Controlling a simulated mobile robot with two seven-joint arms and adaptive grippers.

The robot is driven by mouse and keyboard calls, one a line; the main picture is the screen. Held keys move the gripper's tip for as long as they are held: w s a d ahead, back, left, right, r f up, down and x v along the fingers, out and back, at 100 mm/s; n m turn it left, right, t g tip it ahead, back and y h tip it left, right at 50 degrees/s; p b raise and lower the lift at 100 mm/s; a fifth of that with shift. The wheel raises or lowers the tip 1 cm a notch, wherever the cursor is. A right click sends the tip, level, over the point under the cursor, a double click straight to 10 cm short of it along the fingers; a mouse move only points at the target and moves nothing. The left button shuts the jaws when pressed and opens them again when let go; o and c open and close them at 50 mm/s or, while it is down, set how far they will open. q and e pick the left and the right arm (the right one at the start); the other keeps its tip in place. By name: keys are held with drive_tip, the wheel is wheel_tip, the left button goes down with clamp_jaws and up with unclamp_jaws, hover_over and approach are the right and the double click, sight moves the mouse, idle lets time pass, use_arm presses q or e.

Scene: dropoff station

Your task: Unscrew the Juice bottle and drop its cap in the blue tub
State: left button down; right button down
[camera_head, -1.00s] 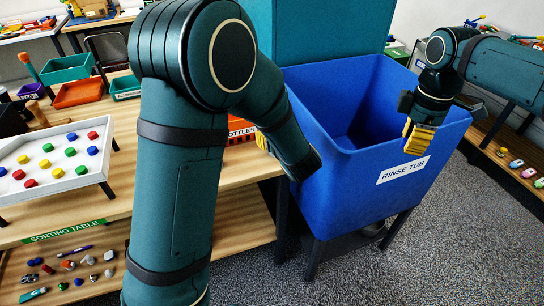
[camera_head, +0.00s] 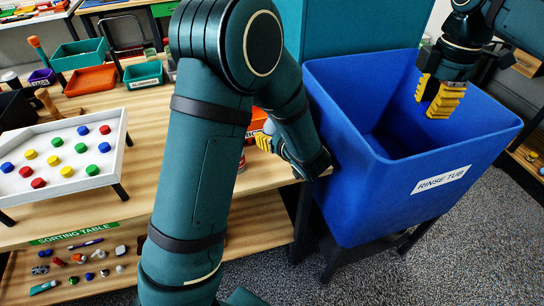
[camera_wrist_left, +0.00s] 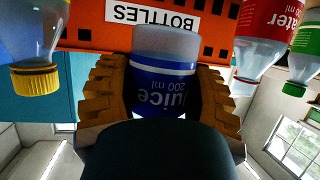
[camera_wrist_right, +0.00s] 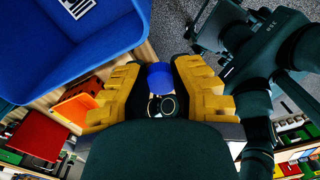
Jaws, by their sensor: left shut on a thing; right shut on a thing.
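The Juice bottle (camera_wrist_left: 165,75), pale with a blue label, sits between the fingers of my left gripper (camera_wrist_left: 165,95). In the head view my left gripper (camera_head: 266,143) is partly hidden by my own arm, at the table's right end. The bottle's mouth is not clearly seen. My right gripper (camera_head: 440,97) points down over the opening of the blue tub (camera_head: 350,165), which is labelled RINSE TUB. In the right wrist view, a blue cap (camera_wrist_right: 160,78) is held between the fingers of my right gripper (camera_wrist_right: 160,95). The tub's floor is mostly hidden.
An orange crate (camera_wrist_left: 90,42) marked BOTTLES is close to the held bottle. A yellow-capped bottle (camera_wrist_left: 35,80) and a red-labelled Water bottle (camera_wrist_left: 262,40) are near it. The sorting table (camera_head: 170,205) bears a white tray (camera_head: 70,185) of coloured pieces.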

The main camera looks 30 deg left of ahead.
use_arm(q)
wheel_tip(320, 180, down, 7)
drive_tip(key=shift+w+f+b, duration=0.1)
drive_tip(key=shift+b, duration=0.9)
drive_tip(key=c, duration=0.7)
unclamp_jaws()
drive_tip(key=shift+f, duration=0.1)
drive_tip(key=o, duration=0.4)
drive_tip(key=shift+o, duration=0.2)
